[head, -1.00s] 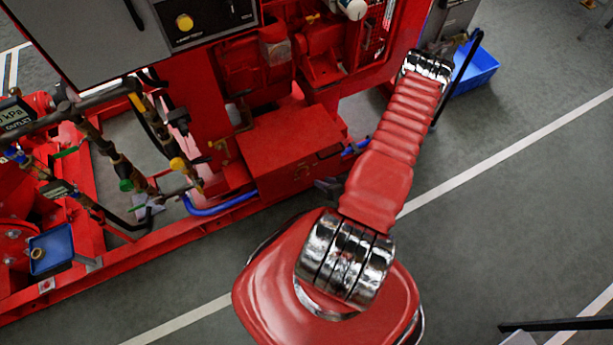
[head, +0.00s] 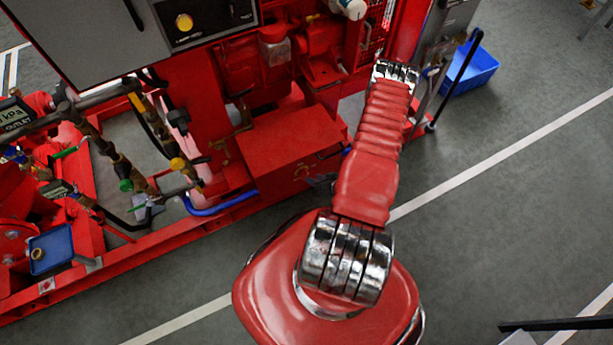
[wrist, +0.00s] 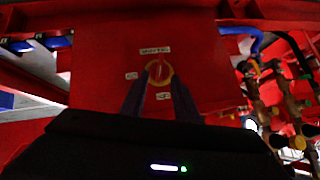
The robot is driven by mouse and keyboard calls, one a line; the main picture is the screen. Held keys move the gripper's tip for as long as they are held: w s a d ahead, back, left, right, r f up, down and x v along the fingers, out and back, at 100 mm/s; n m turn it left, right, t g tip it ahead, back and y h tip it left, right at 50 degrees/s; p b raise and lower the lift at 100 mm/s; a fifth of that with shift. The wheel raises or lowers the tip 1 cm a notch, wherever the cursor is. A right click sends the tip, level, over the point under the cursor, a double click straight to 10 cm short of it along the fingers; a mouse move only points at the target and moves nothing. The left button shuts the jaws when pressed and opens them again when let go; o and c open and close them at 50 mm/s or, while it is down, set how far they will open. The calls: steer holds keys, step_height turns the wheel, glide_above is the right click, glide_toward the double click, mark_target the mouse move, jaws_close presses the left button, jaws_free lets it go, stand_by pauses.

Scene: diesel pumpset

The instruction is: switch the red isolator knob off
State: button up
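The red isolator knob (wrist: 160,68) sits in a yellow ring on a red panel in the wrist view. Its handle looks roughly upright, but it is small and dark. Small white labels stand above, left and lower right of it, too blurred to read. My gripper (wrist: 160,78) is open, with one dark finger on each side of the knob's lower part. I cannot tell whether the fingers touch it. In the head view a bit of yellow shows on the front of the red box (head: 285,140); my gripper is mostly hidden behind my arm there.
Pipes and valves (wrist: 285,105) run to the right of the panel in the wrist view. In the head view, a blue hose (head: 220,203) lies left of the box, and a blue bin (head: 472,70) stands at the upper right.

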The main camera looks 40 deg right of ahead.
mark_target(304, 175)
steer(key=x, duration=0.7)
steer(key=shift+w+f, duration=0.1)
steer(key=shift+c, duration=0.4)
jaws_close()
